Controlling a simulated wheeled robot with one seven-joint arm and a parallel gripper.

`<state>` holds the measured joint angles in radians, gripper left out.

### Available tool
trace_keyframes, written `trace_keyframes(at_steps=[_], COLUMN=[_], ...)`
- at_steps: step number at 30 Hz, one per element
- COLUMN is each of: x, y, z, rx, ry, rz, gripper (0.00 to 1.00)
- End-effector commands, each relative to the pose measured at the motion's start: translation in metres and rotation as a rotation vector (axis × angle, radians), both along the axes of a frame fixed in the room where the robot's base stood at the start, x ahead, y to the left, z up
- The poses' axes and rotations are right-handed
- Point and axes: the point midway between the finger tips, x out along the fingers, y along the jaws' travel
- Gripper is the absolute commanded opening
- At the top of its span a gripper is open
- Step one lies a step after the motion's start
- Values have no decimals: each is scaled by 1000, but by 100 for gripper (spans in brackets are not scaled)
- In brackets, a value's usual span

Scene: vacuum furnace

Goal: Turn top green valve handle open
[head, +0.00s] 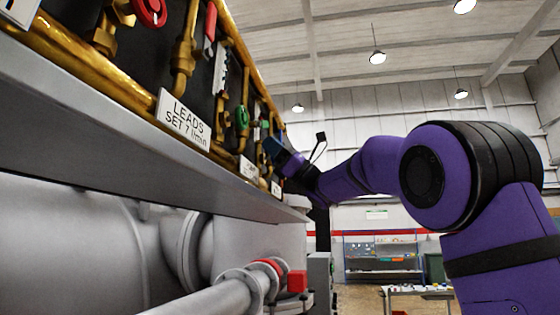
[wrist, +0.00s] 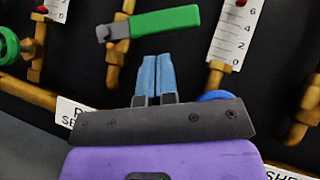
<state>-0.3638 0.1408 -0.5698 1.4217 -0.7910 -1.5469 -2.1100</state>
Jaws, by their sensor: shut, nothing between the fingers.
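In the wrist view a green lever handle (wrist: 165,22) sits on a brass valve at the top of the picture, lying nearly level with its right end slightly higher. My gripper (wrist: 157,60) is just below it, its two blue fingers together and empty. A small gap shows between the fingertips and the lever, though depth is hard to judge. In the head view my gripper (head: 270,147) is against the far part of the panel, and the lever is too small there to tell clearly.
A green round handle (wrist: 8,46) is at the left of the wrist view. A blue round handle (wrist: 216,96) is partly hidden behind my gripper. A white scale (wrist: 235,33) and brass pipes stand close by. A grey ledge (head: 140,115) runs below the panel.

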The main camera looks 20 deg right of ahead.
Motion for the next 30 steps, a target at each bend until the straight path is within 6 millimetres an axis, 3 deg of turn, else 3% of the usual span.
trace_keyframes(at_steps=[7, 30], x=[-6, -5], y=[4, 3], z=[17, 26], rx=[0, 0], ry=[0, 2], rz=[0, 0], gripper=[0, 0])
